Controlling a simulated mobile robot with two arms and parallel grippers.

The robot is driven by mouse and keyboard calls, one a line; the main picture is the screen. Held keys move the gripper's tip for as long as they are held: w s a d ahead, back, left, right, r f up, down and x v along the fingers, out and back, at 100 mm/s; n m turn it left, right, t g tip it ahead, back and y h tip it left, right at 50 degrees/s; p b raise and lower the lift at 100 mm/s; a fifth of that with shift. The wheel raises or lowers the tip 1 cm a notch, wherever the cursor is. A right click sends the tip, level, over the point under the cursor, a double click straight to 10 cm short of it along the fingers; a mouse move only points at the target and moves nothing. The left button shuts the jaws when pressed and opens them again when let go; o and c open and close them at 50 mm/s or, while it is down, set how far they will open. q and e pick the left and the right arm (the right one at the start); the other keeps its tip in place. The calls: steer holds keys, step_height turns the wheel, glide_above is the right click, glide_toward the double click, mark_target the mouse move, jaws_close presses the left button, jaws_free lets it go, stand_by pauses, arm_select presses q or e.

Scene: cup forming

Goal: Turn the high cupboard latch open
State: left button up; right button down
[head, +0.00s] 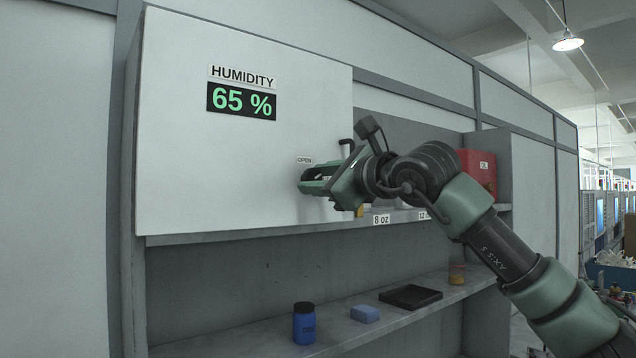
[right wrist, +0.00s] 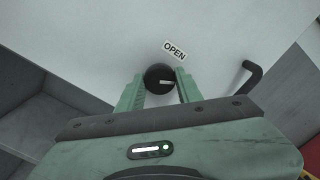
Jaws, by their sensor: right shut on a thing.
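The high cupboard door (head: 200,140) is a large white panel that covers the left part of the upper shelf. The latch is a round black knob (right wrist: 160,78) with a pale line on it, seen in the right wrist view just below and left of an OPEN label (right wrist: 174,50). The label also shows in the head view (head: 305,161). My right gripper (head: 308,181) is at the door's right side. In the right wrist view its green fingers (right wrist: 160,88) are shut on the knob, one on each side. My left gripper is out of view.
A dark bar handle (head: 346,146) stands beside the latch, close to my right gripper. A red box (head: 478,170) stands farther right. Below are a blue jar (head: 304,324), blue block (head: 365,313) and black tray (head: 410,297).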

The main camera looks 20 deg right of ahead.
steer(key=n, duration=0.5)
steer(key=shift+n, duration=0.3)
steer(key=n+p, duration=0.1)
steer(key=n, duration=0.3)
steer(key=shift+n+p, duration=0.4)
steer(key=shift+n, duration=1)
steer(key=c, duration=0.9)
jaws_free()
steer(key=shift+c, duration=0.2)
